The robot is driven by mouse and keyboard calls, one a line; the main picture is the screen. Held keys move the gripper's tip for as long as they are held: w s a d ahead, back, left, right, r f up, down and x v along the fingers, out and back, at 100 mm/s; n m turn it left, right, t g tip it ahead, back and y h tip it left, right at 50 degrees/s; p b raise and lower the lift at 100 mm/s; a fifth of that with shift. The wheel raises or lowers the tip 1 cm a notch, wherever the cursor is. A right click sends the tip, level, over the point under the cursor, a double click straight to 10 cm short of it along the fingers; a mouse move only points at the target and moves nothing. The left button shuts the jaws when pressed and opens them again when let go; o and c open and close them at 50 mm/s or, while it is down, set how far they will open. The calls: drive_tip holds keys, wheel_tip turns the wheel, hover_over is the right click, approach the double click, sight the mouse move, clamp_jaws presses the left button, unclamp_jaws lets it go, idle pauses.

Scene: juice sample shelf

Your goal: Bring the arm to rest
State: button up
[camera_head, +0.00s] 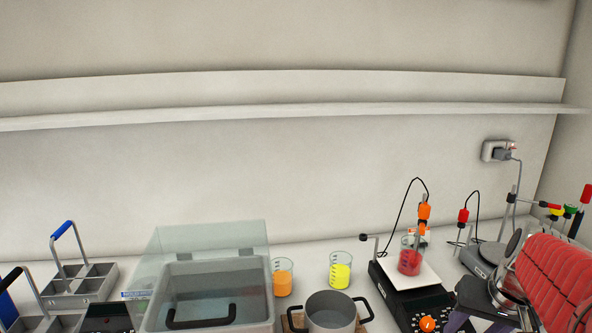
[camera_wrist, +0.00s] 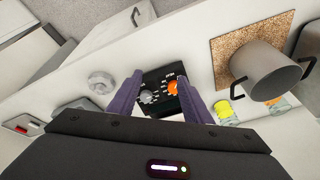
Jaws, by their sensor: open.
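My gripper (camera_wrist: 160,76) shows in the wrist view with its two purple fingers spread apart and nothing between them. Beyond the fingertips lies the black control panel (camera_wrist: 157,92) of a stirrer, with a grey knob and an orange knob. In the head view the purple part of my gripper (camera_head: 478,297) is at the lower right, close to the front of the hotplate stirrer (camera_head: 408,295). A beaker of red liquid (camera_head: 410,261) stands on the stirrer's white plate, with an orange-headed probe above it.
A steel pot (camera_head: 331,314) stands left of the stirrer. Beakers of orange (camera_head: 282,284) and yellow (camera_head: 340,276) liquid stand behind it. A lidded bath (camera_head: 205,266) and grey caddies (camera_head: 80,287) are further left. Another stirrer (camera_head: 483,262) is right. The shelf (camera_head: 290,110) is empty.

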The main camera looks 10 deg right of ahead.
drive_tip(key=s+a+n+t, duration=0.1)
drive_tip(key=s+a+n, duration=0.2)
drive_tip(key=a, duration=0.8)
drive_tip(key=s+a+r+n, duration=0.1)
drive_tip(key=s+a+n, duration=0.1)
drive_tip(key=a, duration=1)
drive_tip(key=shift+s+a+n+t+y, duration=0.3)
drive_tip(key=shift+s+n+t, duration=0.1)
drive_tip(key=shift+n, duration=0.1)
